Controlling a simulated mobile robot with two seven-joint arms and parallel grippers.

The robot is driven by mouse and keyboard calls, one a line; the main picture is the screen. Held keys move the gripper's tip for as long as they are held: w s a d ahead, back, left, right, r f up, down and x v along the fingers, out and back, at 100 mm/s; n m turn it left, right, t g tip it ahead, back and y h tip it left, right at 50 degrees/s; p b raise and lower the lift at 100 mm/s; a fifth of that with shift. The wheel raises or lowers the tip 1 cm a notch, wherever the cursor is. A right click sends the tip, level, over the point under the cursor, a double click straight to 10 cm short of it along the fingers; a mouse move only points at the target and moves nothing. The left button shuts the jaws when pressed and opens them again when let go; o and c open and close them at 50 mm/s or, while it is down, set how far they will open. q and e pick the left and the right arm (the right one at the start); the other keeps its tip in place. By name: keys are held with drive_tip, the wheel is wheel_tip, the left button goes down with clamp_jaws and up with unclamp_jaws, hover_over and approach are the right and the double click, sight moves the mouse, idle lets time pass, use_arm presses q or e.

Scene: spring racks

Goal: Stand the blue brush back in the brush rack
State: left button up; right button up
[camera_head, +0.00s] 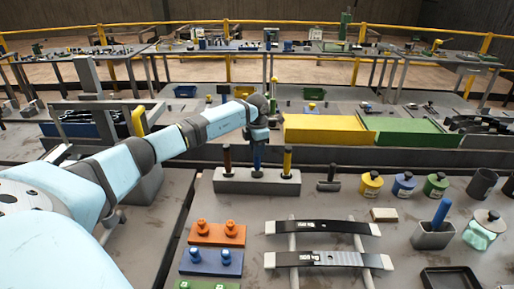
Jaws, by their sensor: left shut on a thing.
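The brush rack (256,184) is a long grey block on the near table. A brown-handled brush (227,160) stands at its left and a yellow one (287,162) at its right. My left gripper (258,142) is above the rack's middle, pointing down and shut on the blue brush (257,160). The blue brush is upright between the other two, its lower end at the middle place of the rack. How deep it sits is too small to tell. The gripper hides its top. My right gripper is not in view.
A grey cup (432,238) with another blue-handled thing (441,211) stands at the right. Small yellow, blue and green jars (404,184) are behind it. Two dark leaf springs (322,227) lie in front of the rack, beside orange and blue blocks (217,234). Yellow and green boxes (326,130) stand behind.

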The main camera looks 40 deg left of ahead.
use_arm(q)
drive_tip(key=shift+f+b, duration=0.45)
drive_tip(key=shift+f, duration=0.35)
drive_tip(key=o, duration=1.5)
drive_tip(key=shift+r, duration=0.1)
drive_tip(key=shift+r+p, duration=2.15)
drive_tip(key=shift+r, duration=1.3)
